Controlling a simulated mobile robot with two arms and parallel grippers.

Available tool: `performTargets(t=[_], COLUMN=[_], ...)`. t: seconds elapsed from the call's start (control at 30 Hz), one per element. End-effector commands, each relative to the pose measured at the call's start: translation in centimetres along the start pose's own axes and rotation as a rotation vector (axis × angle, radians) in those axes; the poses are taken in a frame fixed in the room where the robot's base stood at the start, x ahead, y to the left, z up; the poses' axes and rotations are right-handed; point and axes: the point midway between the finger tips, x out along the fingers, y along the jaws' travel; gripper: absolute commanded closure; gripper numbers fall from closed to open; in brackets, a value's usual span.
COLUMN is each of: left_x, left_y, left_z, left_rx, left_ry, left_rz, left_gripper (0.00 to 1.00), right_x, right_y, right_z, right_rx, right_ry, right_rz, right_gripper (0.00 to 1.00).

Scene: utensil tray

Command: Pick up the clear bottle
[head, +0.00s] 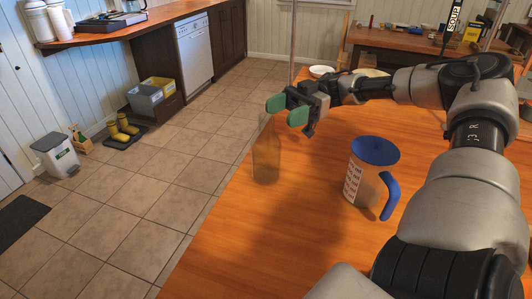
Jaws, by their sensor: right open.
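A clear bottle (266,158) stands upright on the wooden table near its left edge. It is see-through, and its outline is faint against the floor and wood. My right gripper (287,110) comes in from the right with green fingertips. It is open, with its fingers at the height of the bottle's top. The fingers overlap the bottle's top in the picture, so I cannot tell whether they touch it. The bottle's neck is partly hidden there. My left gripper is not in view.
A clear measuring jug (362,185) with a blue lid and blue handle stands on the table (290,245), right of the bottle. A white bowl (321,71) sits at the table's far end. The front of the table looks clear. Tiled floor lies left of the table edge.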

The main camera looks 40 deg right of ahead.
Motion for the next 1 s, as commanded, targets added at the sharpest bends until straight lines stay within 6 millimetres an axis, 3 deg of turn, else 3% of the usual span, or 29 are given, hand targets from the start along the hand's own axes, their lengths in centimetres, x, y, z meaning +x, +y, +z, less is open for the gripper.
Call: performTargets(t=[0.4,0.7,1.0], left_x=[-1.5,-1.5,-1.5], left_y=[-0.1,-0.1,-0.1], left_z=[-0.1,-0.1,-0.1], left_rx=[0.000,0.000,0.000], left_ry=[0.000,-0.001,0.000], left_rz=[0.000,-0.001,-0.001], left_gripper=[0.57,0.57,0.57], right_x=[5.0,5.6,5.5], right_y=[0.0,0.1,0.1], right_z=[0.3,0.4,0.4], right_rx=[0.002,0.000,0.000], right_ry=[0.000,0.000,0.000], right_rz=[-0.001,0.002,0.002], right_gripper=[0.39,0.39,0.83])
